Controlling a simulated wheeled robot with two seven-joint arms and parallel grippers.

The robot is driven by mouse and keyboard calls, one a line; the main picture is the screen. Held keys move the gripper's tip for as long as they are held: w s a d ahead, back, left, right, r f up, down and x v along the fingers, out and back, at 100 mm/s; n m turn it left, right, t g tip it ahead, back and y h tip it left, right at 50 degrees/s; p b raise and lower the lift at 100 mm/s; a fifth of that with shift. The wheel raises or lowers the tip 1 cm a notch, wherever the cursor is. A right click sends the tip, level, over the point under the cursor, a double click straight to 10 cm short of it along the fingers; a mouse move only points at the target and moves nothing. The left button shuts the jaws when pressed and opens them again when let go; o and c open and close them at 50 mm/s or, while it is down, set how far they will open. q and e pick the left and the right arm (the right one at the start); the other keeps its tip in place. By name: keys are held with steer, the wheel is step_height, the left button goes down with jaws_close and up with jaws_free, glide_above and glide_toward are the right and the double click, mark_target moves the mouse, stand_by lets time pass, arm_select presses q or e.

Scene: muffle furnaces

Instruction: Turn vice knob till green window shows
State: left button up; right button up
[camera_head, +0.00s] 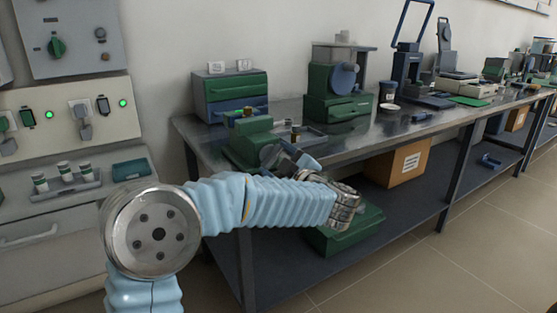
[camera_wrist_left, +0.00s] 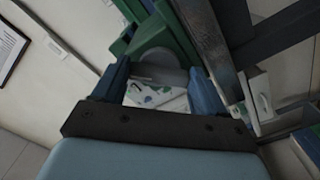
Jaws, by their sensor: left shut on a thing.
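A green vice (camera_head: 250,140) stands at the near left corner of the metal-topped bench. Its grey round knob (camera_head: 268,154) faces the front, partly hidden by my gripper. My left gripper (camera_head: 285,157) reaches back to the knob from my arm's bent wrist. In the left wrist view, the blue fingers of my left gripper (camera_wrist_left: 158,92) stand on both sides of the grey knob (camera_wrist_left: 160,68) and are shut on it. A white face with green and grey patches (camera_wrist_left: 155,97) shows between the fingers. I cannot make out a green window. My right gripper is not in view.
A green-and-blue drawer box (camera_head: 232,95) and a green machine with a grey wheel (camera_head: 340,85) stand behind the vice. A cardboard box (camera_head: 398,163) and a green case (camera_head: 345,230) sit on the lower shelf. The floor in front is clear.

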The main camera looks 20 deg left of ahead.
arm_select(q)
steer(key=shift+r+m+p, duration=0.3)
steer(key=shift+m+p, duration=0.1)
steer(key=shift+p, duration=0.1)
steer(key=shift+f+m+p, duration=0.25)
steer(key=shift+m+p, duration=0.05)
steer(key=shift+m, duration=0.2)
steer(key=shift+f, duration=0.1)
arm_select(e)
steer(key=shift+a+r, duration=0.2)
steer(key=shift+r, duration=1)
arm_select(q)
steer(key=o, duration=1.1)
steer(key=shift+c, duration=0.2)
steer(key=b+v, duration=0.1)
steer(key=v, duration=1.2)
steer(key=shift+s+d+b, duration=0.25)
steer(key=shift+d+b, duration=0.05)
steer(key=shift+b, duration=0.1)
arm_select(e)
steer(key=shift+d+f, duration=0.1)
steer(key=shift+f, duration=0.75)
